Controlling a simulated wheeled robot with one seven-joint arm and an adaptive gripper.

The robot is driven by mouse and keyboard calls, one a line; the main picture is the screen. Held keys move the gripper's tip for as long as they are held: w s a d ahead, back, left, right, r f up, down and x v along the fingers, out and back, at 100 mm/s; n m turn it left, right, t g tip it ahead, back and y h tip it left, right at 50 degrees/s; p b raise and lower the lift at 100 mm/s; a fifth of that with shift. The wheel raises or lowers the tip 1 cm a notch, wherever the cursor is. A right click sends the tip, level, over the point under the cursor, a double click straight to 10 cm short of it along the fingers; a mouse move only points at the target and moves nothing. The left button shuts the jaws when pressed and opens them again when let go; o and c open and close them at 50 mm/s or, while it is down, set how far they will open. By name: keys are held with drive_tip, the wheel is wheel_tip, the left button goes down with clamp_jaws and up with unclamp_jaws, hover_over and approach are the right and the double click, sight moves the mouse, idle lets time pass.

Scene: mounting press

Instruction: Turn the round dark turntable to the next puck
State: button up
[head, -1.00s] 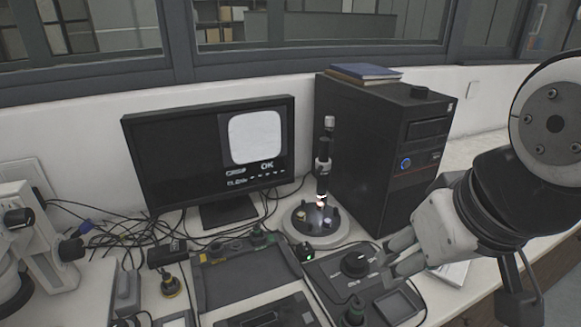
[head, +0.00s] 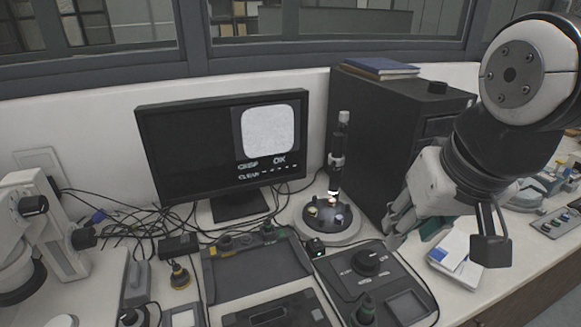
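The round dark turntable (head: 324,225) sits on a pale round base (head: 345,239) in front of the black computer tower. It carries several small pucks, among them a yellowish one (head: 312,211) at the left and a pale lilac one (head: 339,219) at the right. An upright black scope (head: 336,172) stands over its far part, with a lit spot below its tip. My gripper (head: 389,226) is to the right of the turntable, apart from it and empty. Its two fingers look parted and point left and down.
The monitor (head: 165,160) shows a pale rounded square and "OK". A control box with a knob (head: 370,262) lies in front of the turntable, a black tray unit (head: 250,272) to its left. Cables lie behind. The tower (head: 375,130) stands close behind the turntable.

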drive_tip(key=w+a+f+m+b, duration=0.1)
drive_tip(key=w+f+m, duration=0.15)
drive_tip(key=w, duration=0.65)
drive_tip(key=w+a+f+m+b, duration=0.15)
drive_tip(key=w+f, duration=0.25)
drive_tip(key=w, duration=0.5)
drive_tip(key=h+b, duration=0.2)
approach(321, 219)
drive_tip(key=shift+m+g, duration=0.3)
drive_tip(key=shift+m, duration=0.1)
drive_tip(key=x, duration=0.9)
drive_tip(key=shift+w+d, duration=0.1)
drive_tip(key=shift+w, duration=0.15)
drive_tip(key=shift+c, duration=0.6)
clamp_jaws()
